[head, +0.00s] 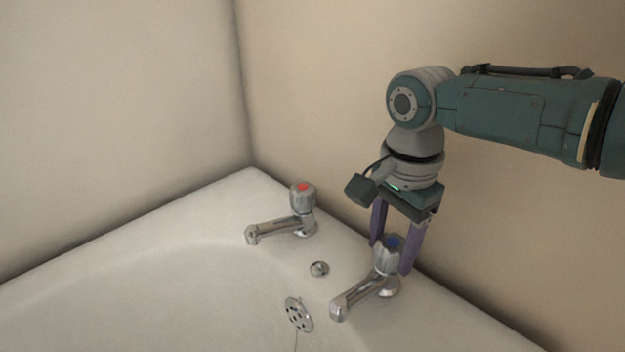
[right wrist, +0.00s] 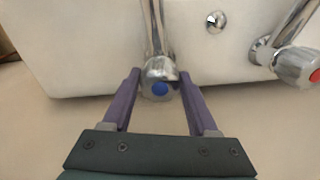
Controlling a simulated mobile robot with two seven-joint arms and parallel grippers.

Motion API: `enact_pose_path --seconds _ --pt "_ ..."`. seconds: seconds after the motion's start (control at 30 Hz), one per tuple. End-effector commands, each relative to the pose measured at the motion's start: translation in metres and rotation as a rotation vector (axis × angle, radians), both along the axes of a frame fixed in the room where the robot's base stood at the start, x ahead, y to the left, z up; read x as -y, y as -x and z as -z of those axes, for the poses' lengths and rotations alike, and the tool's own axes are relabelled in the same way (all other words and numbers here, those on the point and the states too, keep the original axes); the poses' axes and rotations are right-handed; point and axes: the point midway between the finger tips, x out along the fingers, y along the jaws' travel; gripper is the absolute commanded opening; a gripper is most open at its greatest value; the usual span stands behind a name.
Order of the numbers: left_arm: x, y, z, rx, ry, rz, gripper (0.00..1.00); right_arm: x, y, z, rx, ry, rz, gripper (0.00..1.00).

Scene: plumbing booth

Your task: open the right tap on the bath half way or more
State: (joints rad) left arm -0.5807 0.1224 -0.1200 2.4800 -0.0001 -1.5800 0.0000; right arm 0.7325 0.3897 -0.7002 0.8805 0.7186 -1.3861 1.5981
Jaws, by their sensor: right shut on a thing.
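The right tap (head: 388,262) is chrome with a blue dot on its knob and stands on the bath's rim, its spout pointing lower left in the head view. Its blue-marked knob (right wrist: 160,87) is also at the middle of the right wrist view. My right gripper (head: 395,257) comes down from above, with its purple fingers on either side of the knob. It is shut on the knob; the right wrist view also shows its fingers (right wrist: 155,80) around it. How far the knob is turned cannot be told, and no water shows. My left gripper is out of view.
The left tap (head: 301,208) with a red dot stands farther back on the rim, and it also shows in the right wrist view (right wrist: 290,62). A small chrome knob (head: 319,268) sits between the taps, above a round overflow plate (head: 298,314). Walls close in behind and to the right.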

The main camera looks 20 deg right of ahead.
Motion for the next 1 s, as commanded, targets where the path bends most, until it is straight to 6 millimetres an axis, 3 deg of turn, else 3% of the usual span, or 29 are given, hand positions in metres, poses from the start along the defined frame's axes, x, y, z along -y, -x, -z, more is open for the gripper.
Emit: enact_pose_path --seconds 0.13,0.47,1.0 --pt "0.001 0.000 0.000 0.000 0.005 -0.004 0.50 0.000 0.000 0.000 -0.001 0.000 0.000 0.04" --pt "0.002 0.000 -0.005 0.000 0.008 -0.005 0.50 0.000 0.001 -0.001 -0.002 -0.001 -0.044 0.04" --pt "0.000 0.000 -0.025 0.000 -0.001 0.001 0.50 0.000 0.001 -0.001 -0.001 -0.002 -0.466 0.04"
